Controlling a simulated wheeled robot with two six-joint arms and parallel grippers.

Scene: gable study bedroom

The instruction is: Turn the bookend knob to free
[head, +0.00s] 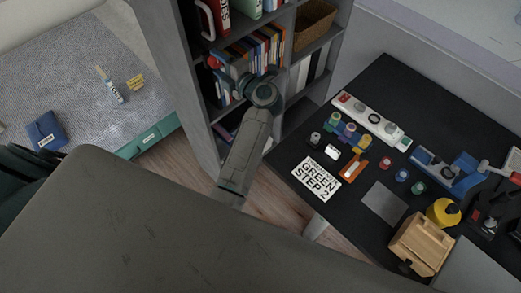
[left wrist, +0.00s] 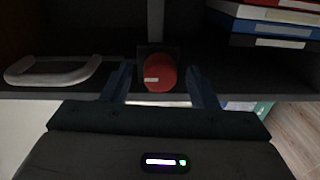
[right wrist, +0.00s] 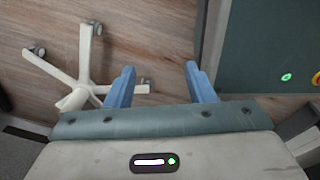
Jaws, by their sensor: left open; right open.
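The bookend knob is a round red knob (left wrist: 160,73) on a dark square plate, with a small white mark on its face. In the head view the red knob (head: 214,62) shows at the left side of the bookshelf. My left gripper (head: 221,67) is at the shelf in front of it. In the left wrist view the open fingers of my left gripper (left wrist: 158,82) stand to either side of the knob, with visible gaps. My right gripper (right wrist: 160,82) is open and empty above the wooden floor, outside the head view.
The grey bookshelf (head: 182,80) holds several books (head: 268,48) and a basket (head: 313,22). A black desk (head: 390,75) with several items stands right. A white chair base (right wrist: 85,70) is near my right gripper.

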